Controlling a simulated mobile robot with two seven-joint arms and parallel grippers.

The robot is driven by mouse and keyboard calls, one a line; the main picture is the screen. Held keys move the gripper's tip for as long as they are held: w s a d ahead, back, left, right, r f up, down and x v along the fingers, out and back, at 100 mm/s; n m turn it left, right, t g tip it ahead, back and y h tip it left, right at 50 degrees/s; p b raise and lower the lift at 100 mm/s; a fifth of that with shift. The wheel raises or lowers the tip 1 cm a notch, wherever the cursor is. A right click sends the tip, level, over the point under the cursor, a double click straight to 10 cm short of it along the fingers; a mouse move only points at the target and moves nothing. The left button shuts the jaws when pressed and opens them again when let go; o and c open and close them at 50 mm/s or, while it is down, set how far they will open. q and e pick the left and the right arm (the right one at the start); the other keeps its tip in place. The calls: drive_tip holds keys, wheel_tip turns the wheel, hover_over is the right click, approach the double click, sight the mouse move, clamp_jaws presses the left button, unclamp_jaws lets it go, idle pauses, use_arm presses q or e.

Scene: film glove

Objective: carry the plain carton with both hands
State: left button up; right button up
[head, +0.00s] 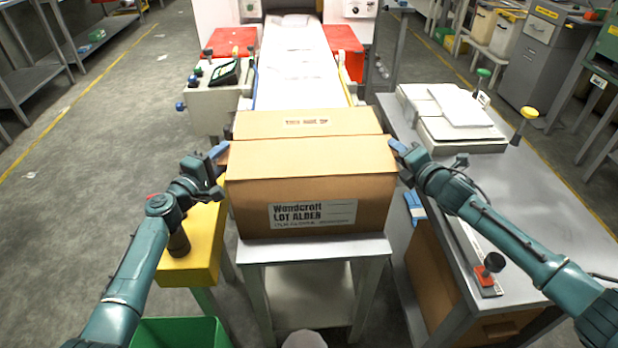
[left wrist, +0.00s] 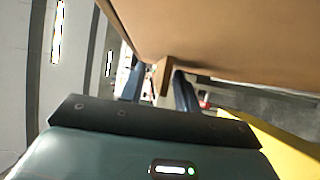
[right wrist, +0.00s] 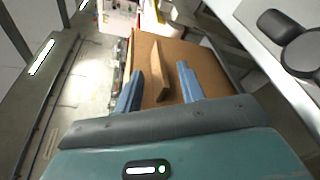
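A brown carton (head: 310,168) sits on a small grey stand in the head view, its front printed "Woodcraft LOT ALDER". A brown printed panel (head: 350,123) lies behind its top; I cannot tell if it is a flap or another carton. My left gripper (head: 219,152) is at the carton's upper left edge. In the left wrist view its open fingers (left wrist: 160,90) stand either side of a small brown tab (left wrist: 162,75) beside the carton (left wrist: 230,35). My right gripper (head: 398,148) is at the upper right edge. In the right wrist view its open fingers (right wrist: 158,88) straddle a tan flap (right wrist: 157,70).
The grey stand (head: 375,250) stands against a white-covered conveyor (head: 297,60). A grey bench (head: 520,215) with a white pad (head: 460,105) is at right, with another carton (head: 440,270) beneath. A yellow stool (head: 193,265) and green bin (head: 180,332) are at left.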

use_arm(q)
drive_tip(key=shift+c, duration=0.3)
use_arm(e)
drive_tip(key=shift+c, duration=0.2)
use_arm(q)
drive_tip(key=c, duration=0.6)
use_arm(e)
drive_tip(key=c, duration=0.6)
use_arm(q)
clamp_jaws()
use_arm(e)
clamp_jaws()
drive_tip(key=shift+r, duration=0.1)
